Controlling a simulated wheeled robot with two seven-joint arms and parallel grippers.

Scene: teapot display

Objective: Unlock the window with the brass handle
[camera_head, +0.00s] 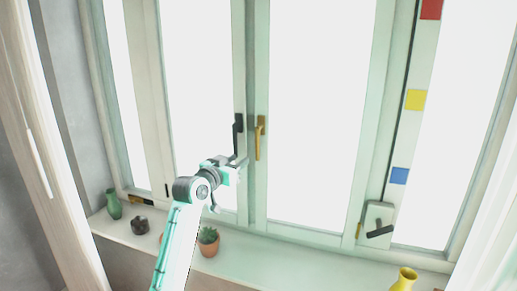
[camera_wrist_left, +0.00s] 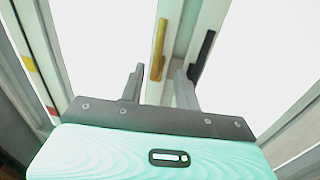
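The brass handle (camera_head: 260,137) hangs straight down on the right-hand sash of the middle window pair. A similar black handle (camera_head: 238,135) sits on the sash just left of it. My left gripper (camera_head: 240,166) is in front of the window, low and left of the brass handle. In the left wrist view, which looks upside down, the brass handle (camera_wrist_left: 158,50) appears between the two open fingers (camera_wrist_left: 158,82). The black handle (camera_wrist_left: 203,55) is outside the right finger. I see no clear contact with either handle. My right gripper is in neither view.
The sill (camera_head: 290,257) below holds a green vase (camera_head: 113,204), a dark pot (camera_head: 140,225), a potted succulent (camera_head: 208,241) and a yellow vase (camera_head: 404,280). A grey fixture with a black lever (camera_head: 379,232) is at lower right. Coloured squares mark the right post.

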